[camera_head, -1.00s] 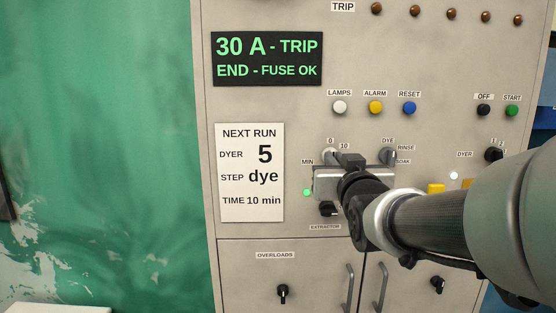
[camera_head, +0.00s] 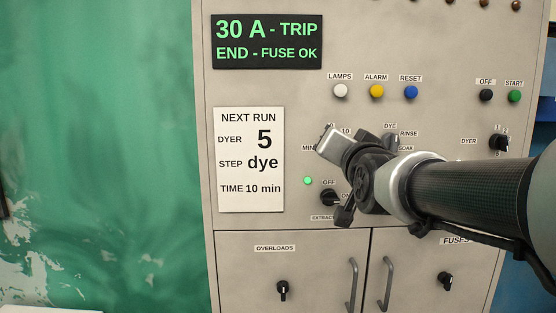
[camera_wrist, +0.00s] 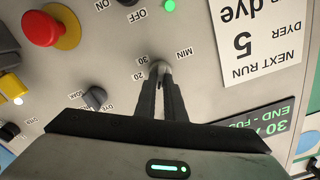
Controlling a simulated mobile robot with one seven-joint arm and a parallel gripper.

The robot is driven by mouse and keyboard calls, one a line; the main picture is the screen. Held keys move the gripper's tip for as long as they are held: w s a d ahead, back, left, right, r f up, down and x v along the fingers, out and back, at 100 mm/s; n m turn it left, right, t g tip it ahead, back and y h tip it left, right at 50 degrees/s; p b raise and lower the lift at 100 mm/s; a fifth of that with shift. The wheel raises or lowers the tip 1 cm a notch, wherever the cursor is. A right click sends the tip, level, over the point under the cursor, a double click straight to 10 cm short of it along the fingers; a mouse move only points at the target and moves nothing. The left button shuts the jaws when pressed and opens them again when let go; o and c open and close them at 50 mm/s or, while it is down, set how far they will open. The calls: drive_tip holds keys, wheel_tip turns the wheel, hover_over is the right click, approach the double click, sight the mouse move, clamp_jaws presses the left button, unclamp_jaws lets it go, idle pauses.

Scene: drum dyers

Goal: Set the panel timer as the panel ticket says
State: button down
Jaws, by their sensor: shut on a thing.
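The panel ticket (camera_head: 250,160) reads NEXT RUN, DYER 5, STEP dye, TIME 10 min. My gripper (camera_wrist: 160,80) is shut on this knob, with a dark finger on each side. In the head view my gripper is tilted over the timer dial and hides the knob; the 10 label shows just above it. The knob's pointer is hidden, so I cannot tell its setting.
The step knob (camera_wrist: 96,98) is close beside the timer. The extractor knob (camera_head: 330,198) sits just below my gripper. A red mushroom button (camera_wrist: 40,28) also stands out. A display (camera_head: 267,42) reads 30 A - TRIP, END - FUSE OK. Door handles (camera_head: 352,285) protrude lower down.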

drive_tip(key=shift+f+m+b, duration=0.15)
drive_tip(key=shift+m+b, duration=1.7)
drive_tip(key=shift+m, duration=0.05)
drive_tip(key=c, duration=1.8)
unclamp_jaws()
drive_tip(key=shift+c, duration=0.2)
drive_tip(key=shift+s, duration=0.1)
drive_tip(key=s, duration=1.7)
drive_tip(key=shift+p, duration=0.4)
drive_tip(key=shift+s, duration=0.1)
